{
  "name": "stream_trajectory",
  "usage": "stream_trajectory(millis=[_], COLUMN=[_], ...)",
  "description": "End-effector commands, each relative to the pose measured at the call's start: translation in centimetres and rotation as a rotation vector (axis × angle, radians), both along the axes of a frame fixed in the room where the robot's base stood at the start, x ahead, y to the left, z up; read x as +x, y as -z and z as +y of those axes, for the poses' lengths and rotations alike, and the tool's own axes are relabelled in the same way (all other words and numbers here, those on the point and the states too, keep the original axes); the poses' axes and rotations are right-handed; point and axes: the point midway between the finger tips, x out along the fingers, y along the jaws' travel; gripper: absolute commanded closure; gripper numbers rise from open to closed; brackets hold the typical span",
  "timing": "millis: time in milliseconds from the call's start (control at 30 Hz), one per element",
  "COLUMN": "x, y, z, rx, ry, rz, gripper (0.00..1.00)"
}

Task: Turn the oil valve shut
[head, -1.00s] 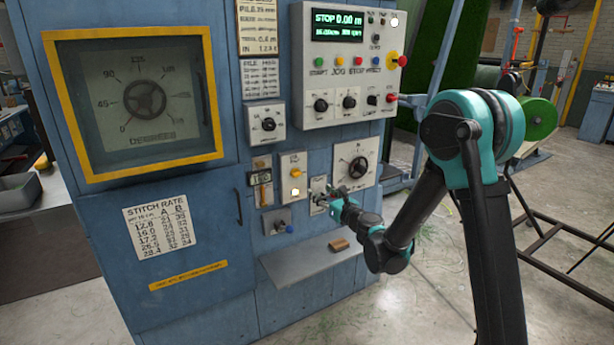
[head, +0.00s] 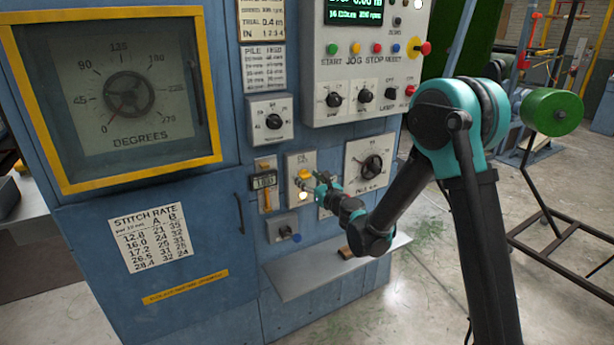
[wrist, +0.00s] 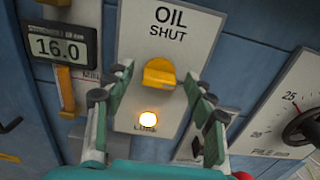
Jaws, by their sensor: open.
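The oil valve is a yellow knob (wrist: 160,74) on a white plate (wrist: 133,35) marked OIL SHUT. Its broad face lies roughly crosswise under the lettering. In the head view the plate (head: 293,163) and yellow knob (head: 304,174) sit low on the blue cabinet. My gripper (wrist: 156,78) is open, with one finger on each side of the knob; I cannot tell whether either touches it. In the head view my gripper (head: 321,184) is just right of the knob, partly covering the plate's right side.
A lit lamp (wrist: 149,119) is below the knob. A 16.0 display (wrist: 62,46) is on the left and a pile dial (wrist: 305,125) on the right. A shelf (head: 320,273) juts out below, with a small brown block (head: 345,252). A degrees gauge (head: 129,95) is at upper left.

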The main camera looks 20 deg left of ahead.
Motion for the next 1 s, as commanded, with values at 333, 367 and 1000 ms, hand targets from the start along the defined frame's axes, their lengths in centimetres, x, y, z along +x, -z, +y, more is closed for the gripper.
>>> stream_trajectory(millis=[333, 367, 1000], x=[-0.02, -0.02, -0.05], y=[0.00, 0.00, 0.01], z=[0.07, 0.07, 0.07], rx=[0.000, 0.000, -0.028], ry=[0.000, 0.000, 0.000], rz=[0.000, 0.000, -0.033], gripper=[0.51, 0.55, 0.95])
